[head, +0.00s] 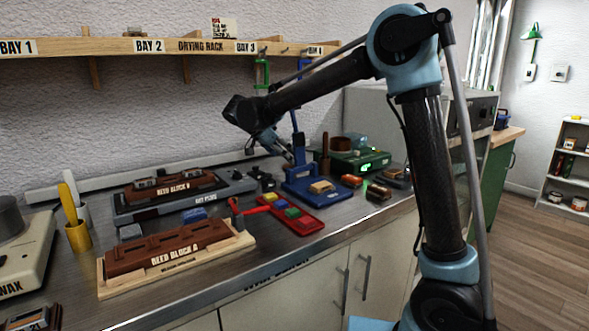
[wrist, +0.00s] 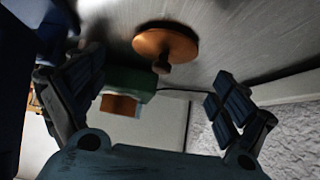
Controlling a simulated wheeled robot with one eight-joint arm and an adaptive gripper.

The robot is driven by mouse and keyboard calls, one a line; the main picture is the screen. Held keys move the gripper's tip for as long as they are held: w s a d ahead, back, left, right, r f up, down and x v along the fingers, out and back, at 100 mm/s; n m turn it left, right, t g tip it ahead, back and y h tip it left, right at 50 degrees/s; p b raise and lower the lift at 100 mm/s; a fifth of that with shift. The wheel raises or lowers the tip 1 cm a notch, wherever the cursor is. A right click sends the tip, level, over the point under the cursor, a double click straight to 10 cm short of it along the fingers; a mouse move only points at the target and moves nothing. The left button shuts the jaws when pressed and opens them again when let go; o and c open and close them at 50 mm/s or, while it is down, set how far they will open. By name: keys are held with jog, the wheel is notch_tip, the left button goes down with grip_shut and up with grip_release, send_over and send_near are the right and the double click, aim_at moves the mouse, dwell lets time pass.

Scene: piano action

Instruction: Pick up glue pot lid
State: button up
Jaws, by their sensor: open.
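The glue pot lid, a round copper-orange disc with a darker knob (wrist: 165,42), lies on the grey metal bench in the wrist view. It sits just beyond my fingertips, roughly between them, and is not touched. My gripper (wrist: 157,78) is open and empty, one finger at each side of the wrist view. In the head view my gripper (head: 280,150) hangs over the back of the bench, near the blue stand. I cannot make out the lid in the head view. A brown pot (head: 341,147) stands on the green unit there.
The green unit (head: 352,161) is right of my gripper, and the blue stand (head: 307,185) is in front. A red tray (head: 300,222) and reed blocks (head: 178,247) occupy the front and left. The drying rack (head: 110,46) runs above along the wall.

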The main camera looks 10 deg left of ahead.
jog(key=x, duration=0.4)
jog(key=shift+w+f, duration=0.25)
jog(key=shift+w, duration=0.2)
jog(key=c, duration=1.1)
